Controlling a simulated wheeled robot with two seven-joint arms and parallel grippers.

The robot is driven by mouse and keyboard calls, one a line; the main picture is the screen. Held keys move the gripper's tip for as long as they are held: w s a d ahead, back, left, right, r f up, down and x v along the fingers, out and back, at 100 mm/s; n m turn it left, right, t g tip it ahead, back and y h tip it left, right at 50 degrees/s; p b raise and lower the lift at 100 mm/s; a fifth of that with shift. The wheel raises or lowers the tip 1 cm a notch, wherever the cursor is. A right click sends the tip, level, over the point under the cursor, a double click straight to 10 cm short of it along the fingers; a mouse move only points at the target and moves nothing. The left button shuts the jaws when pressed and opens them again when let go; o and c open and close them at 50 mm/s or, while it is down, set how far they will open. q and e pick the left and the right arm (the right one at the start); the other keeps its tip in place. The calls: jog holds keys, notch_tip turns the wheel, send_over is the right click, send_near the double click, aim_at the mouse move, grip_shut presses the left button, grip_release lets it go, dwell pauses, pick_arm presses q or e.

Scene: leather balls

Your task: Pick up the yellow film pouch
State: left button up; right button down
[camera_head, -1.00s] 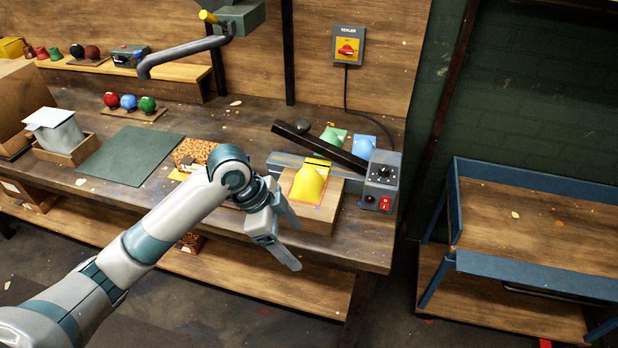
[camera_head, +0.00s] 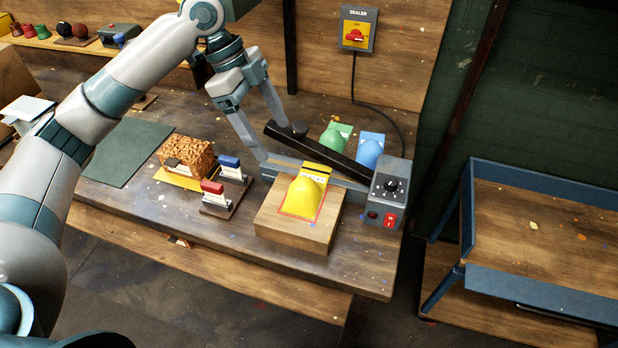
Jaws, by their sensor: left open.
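The yellow film pouch (camera_head: 304,197) lies on a wooden block (camera_head: 292,236) at the front of the bench, with a rounded bulge in its middle and a printed strip at its far end. The far end lies beside the sealer (camera_head: 382,193), whose black bar (camera_head: 330,158) is raised at a slant. My left gripper (camera_head: 276,143) is open and points down, its fingers spread, behind and to the left of the pouch. It appears near the sealer bar's free end; I cannot tell whether it touches. My right gripper is not in view.
A brown patterned block (camera_head: 187,156) and red and blue handled stamps (camera_head: 213,198) stand left of the wooden block. A blue-edged cart (camera_head: 545,225) stands at right.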

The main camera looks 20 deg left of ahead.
aim_at(297, 180)
pick_arm(q)
jog(key=shift+s+r, duration=0.2)
jog(key=p+x, duration=0.4)
jog(key=x, duration=0.7)
jog(key=shift+w+f, duration=0.1)
jog(key=shift+f, duration=0.2)
jog(key=shift+d+f, duration=0.15)
jog(key=shift+f, duration=0.2)
jog(key=shift+w+d+f+p, duration=0.15)
jog(key=shift+d+f+p, duration=0.05)
jog(key=shift+f+p, duration=0.35)
jog(key=x, duration=0.1)
jog(key=p+x, duration=0.1)
jog(key=x, duration=0.1)
jog(key=shift+w+a+p, duration=0.15)
jog(key=shift+w+p, duration=0.05)
jog(key=shift+p, duration=0.1)
jog(key=shift+f, duration=0.55)
